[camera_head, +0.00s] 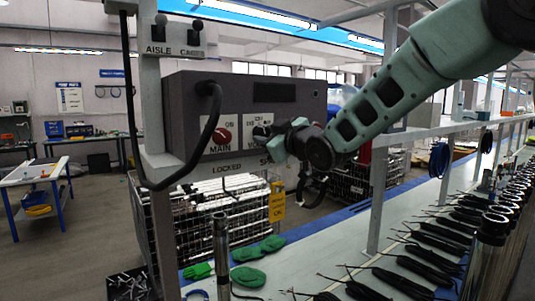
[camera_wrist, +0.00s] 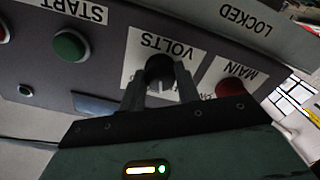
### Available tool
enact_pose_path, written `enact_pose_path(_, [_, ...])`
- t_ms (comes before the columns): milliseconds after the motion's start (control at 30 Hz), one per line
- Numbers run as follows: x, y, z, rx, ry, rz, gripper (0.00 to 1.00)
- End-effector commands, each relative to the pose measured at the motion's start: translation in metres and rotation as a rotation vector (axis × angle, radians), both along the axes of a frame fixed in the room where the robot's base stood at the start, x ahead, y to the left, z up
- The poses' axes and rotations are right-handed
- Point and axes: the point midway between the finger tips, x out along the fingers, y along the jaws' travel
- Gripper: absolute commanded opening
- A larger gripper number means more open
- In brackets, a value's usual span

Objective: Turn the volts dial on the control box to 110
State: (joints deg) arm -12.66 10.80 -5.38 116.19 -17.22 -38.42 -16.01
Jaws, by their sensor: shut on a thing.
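The control box (camera_head: 250,92) is a dark grey box on a shelf left of centre in the head view. Its volts dial (camera_wrist: 160,67) is a black round knob on a white plate marked VOLTS, seen upside down in the wrist view. My gripper (camera_wrist: 160,82) is at the front of the box, with one finger on each side of the volts dial, shut on it. The fingers and knob hide most of the plate's markings, so I cannot read the dial's setting. In the head view my gripper (camera_head: 276,138) covers much of that plate.
A red MAIN knob (camera_head: 221,135) sits beside the volts dial; it also shows in the wrist view (camera_wrist: 229,88). A green START button (camera_wrist: 69,45) is on the other side. A black cable (camera_head: 212,120) loops from the box. Green gloves (camera_head: 259,249) lie on the bench below.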

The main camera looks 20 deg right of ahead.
Motion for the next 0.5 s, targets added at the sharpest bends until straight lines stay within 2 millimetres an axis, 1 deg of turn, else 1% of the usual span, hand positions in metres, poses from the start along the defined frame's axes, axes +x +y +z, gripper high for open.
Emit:
enact_pose_path(33, [-0.0002, 0.0001, -0.0078, -0.039, -0.020, 0.000, 0.09])
enact_pose_path(300, [-0.0001, -0.0003, -0.0059, -0.243, -0.083, 0.000, 0.09])
enact_pose_path(500, [0.0001, -0.0006, -0.0032, -0.352, -0.117, -0.001, 0.09])
